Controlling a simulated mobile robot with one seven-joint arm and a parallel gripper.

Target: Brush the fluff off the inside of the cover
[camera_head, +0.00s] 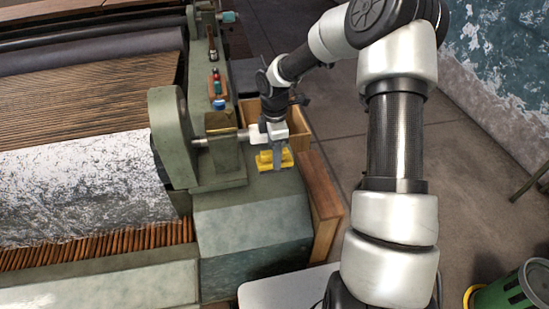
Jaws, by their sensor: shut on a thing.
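My gripper (277,160) points down over the green end housing of a large machine. It is shut on a small yellow piece (264,162), close above or touching the housing top; I cannot tell which. Whether the yellow piece has bristles is hidden. A rounded green upright guard (170,125) stands left of my gripper, beside a shaft and bearing block. I cannot tell which part is the cover, and its inside is not clearly visible. A patchy grey-white layer (85,180) lies over the machine's wide drum; no separate fluff can be made out.
An open wooden box (296,128) stands just behind my gripper, and a wooden panel (324,195) runs along the housing's right side. Small coloured parts (217,85) sit on the rail farther back. A green cylinder (510,292) is at bottom right. The floor on the right is mostly clear.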

